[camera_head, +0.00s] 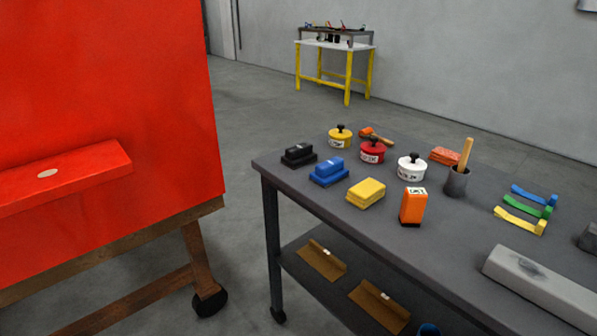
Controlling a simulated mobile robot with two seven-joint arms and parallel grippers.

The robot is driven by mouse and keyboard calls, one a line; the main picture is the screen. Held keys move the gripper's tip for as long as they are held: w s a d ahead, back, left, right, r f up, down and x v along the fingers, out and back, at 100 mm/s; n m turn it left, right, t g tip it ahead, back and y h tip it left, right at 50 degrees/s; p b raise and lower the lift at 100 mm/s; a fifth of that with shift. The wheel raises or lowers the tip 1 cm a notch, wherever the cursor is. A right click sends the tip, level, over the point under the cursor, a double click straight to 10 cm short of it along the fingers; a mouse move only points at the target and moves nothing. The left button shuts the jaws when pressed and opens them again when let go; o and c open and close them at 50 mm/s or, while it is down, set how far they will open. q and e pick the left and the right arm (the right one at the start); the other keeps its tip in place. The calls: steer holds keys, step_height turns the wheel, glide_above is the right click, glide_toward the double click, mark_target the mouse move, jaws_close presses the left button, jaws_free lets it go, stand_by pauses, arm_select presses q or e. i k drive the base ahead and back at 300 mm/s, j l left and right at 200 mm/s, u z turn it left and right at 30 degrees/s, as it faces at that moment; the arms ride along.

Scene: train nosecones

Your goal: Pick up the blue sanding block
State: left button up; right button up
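The blue sanding block (329,171) sits on the dark grey table (330,204), near its left front edge. Neither of my grippers shows in the head view.
Yellow (340,137), red (372,151) and white (411,167) pots stand behind the blocks. An orange box (413,206) and a grey cup (456,183) stand right. A large red panel (100,120) on a wooden stand is left, with open floor between.

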mark_target(326, 174)
steer(key=i+j, duration=0.85)
steer(key=j, duration=0.15)
